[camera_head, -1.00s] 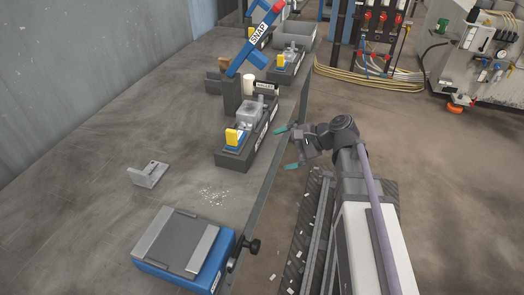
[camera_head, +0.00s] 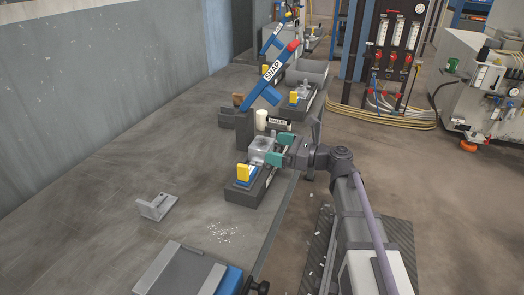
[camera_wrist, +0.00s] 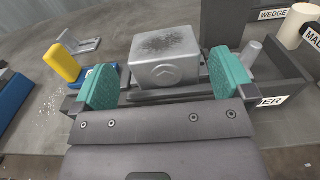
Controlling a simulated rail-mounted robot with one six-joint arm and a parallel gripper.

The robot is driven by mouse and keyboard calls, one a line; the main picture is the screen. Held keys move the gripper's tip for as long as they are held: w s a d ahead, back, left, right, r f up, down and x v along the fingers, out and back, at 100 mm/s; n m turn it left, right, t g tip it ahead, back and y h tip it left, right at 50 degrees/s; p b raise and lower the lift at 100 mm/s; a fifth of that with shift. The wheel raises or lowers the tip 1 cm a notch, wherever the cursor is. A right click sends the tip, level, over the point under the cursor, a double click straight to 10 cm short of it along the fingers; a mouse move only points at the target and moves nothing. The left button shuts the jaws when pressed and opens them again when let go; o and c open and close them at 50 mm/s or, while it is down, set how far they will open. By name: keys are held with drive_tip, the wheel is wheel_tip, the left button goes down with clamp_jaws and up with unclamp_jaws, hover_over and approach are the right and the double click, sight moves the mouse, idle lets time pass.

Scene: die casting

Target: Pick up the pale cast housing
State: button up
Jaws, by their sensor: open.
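The pale cast housing (camera_head: 261,145) is a light grey box with a dark speckled patch on top. It sits in a dark fixture (camera_head: 241,196) on the bench. In the wrist view the housing (camera_wrist: 165,58) stands ahead, framed by the two teal fingers. My gripper (camera_head: 279,148) is open and empty. In the wrist view my gripper (camera_wrist: 165,82) has a finger on each side of the housing, the right one closer to it. I cannot tell how far the fingers reach along its sides.
A yellow block (camera_head: 243,172) on a blue piece stands at the fixture's near end. A blue lever marked SNAP (camera_head: 270,75) rises behind the housing. A cream cylinder (camera_head: 261,119) stands nearby. A grey bracket (camera_head: 156,206) lies on the bench at left, with open bench around it.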

sight(265, 143)
drive_tip(key=x, duration=0.4)
drive_tip(key=shift+w+a, duration=0.25)
drive_tip(key=c, duration=1.1)
wheel_tip(265, 143, up, 21)
drive_tip(key=p, duration=2.1)
wheel_tip(265, 143, down, 21)
drive_tip(key=b, duration=2.1)
drive_tip(key=shift+r, duration=0.2)
